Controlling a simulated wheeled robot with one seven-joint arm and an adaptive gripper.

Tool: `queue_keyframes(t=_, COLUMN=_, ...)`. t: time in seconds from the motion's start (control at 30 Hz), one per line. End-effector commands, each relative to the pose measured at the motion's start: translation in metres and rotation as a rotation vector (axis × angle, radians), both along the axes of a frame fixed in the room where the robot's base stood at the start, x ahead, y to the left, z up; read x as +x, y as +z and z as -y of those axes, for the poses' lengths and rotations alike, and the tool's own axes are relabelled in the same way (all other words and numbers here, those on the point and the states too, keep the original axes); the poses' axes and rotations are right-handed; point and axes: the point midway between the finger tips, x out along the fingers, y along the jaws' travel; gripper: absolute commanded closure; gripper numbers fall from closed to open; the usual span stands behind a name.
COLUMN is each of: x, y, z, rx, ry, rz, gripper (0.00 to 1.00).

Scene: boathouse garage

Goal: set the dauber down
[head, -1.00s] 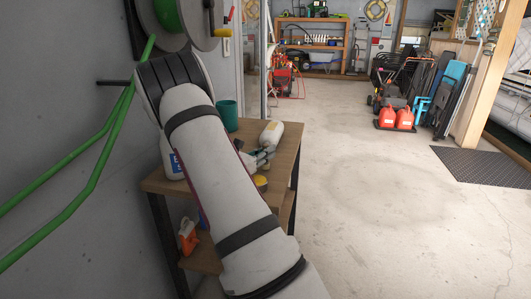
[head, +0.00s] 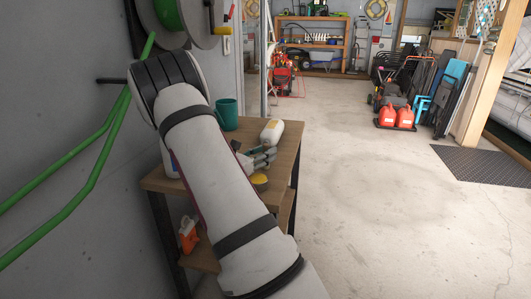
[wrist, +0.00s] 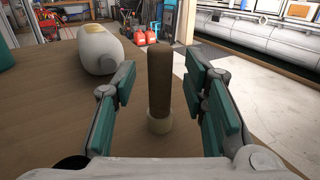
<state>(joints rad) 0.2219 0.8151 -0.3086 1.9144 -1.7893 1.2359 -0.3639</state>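The dauber (wrist: 159,85), a brown cylinder with a paler round base, stands upright on the wooden bench top (wrist: 60,125) in the wrist view. My gripper (wrist: 163,95) is around it, with one green-padded finger on each side. Clear gaps show between the dauber and both fingers, so the gripper is open and not touching it. In the head view my gripper (head: 262,158) is low over the bench, partly behind my forearm. I cannot make out the dauber there.
A white bottle (head: 271,132) lies on the bench beyond my gripper, with a teal mug (head: 227,114) to its left. A yellow round item (head: 259,180) is near the front. An orange-and-white bottle (head: 188,235) sits below the top. Open floor lies right.

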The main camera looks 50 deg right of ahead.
Motion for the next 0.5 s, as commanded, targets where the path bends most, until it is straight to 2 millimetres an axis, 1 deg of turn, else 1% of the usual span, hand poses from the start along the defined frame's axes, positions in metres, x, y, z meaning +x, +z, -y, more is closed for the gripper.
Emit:
queue_keyframes(t=0.03, x=0.002, y=0.0, z=-0.009, rx=0.001, ry=0.004, rz=0.0, gripper=0.6)
queue_keyframes(t=0.3, x=0.008, y=0.0, z=-0.064, rx=0.001, ry=0.005, rz=0.0, gripper=0.6)
queue_keyframes(t=0.4, x=0.01, y=0.0, z=-0.081, rx=0.001, ry=0.004, rz=0.0, gripper=0.6)
queue_keyframes(t=0.5, x=0.011, y=0.0, z=-0.094, rx=0.001, ry=0.003, rz=0.0, gripper=0.6)
